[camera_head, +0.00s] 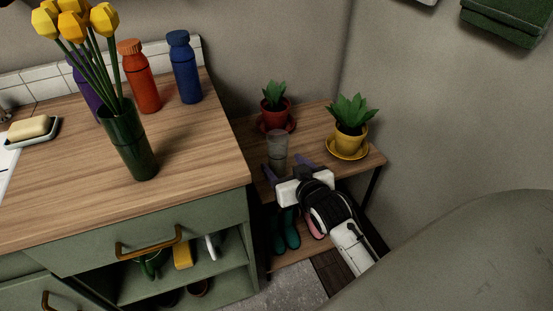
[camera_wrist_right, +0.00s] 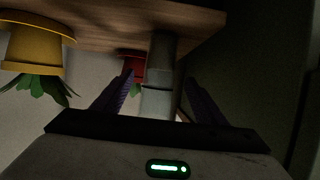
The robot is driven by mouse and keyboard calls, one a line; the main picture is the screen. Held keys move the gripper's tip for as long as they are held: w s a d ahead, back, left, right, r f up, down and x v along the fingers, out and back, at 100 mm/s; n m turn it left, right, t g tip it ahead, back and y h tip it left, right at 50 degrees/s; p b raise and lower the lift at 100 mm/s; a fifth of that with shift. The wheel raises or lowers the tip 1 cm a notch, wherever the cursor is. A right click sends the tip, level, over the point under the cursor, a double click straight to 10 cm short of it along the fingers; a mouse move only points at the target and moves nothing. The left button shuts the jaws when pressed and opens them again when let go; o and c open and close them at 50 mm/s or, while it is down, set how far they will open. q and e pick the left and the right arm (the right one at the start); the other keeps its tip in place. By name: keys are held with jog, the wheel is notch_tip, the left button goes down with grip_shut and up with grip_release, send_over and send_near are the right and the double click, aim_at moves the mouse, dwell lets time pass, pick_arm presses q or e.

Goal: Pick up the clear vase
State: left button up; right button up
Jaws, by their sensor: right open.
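The clear vase (camera_head: 277,146) is a small greyish see-through cylinder standing upright on the low wooden bench, near its left front part. It also shows in the right wrist view (camera_wrist_right: 160,75), upside down there and in the middle. My right gripper (camera_head: 286,164) is open, with its purple fingers pointing at the vase from the front. In the wrist view the fingers (camera_wrist_right: 159,78) lie on either side of the vase, with a gap showing on the right. How deep the vase sits between them is hard to tell. My left gripper is not in view.
On the bench (camera_head: 318,125) stand a red potted plant (camera_head: 276,108) and a yellow potted plant (camera_head: 349,140). A higher green cabinet (camera_head: 120,240) at left holds a dark green vase with yellow tulips (camera_head: 135,150) and several bottles. Teal boots (camera_head: 286,230) stand below the bench.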

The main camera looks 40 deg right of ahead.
aim_at(282, 162)
jog(key=b+x, duration=0.1)
jog(key=x, duration=0.4)
jog(key=shift+w+d+f, duration=0.1)
jog(key=shift+w+f, duration=0.05)
jog(key=shift+f, duration=0.05)
jog(key=c, duration=1)
jog(key=shift+r, duration=0.1)
jog(key=c, duration=0.3)
jog(key=shift+r, duration=0.1)
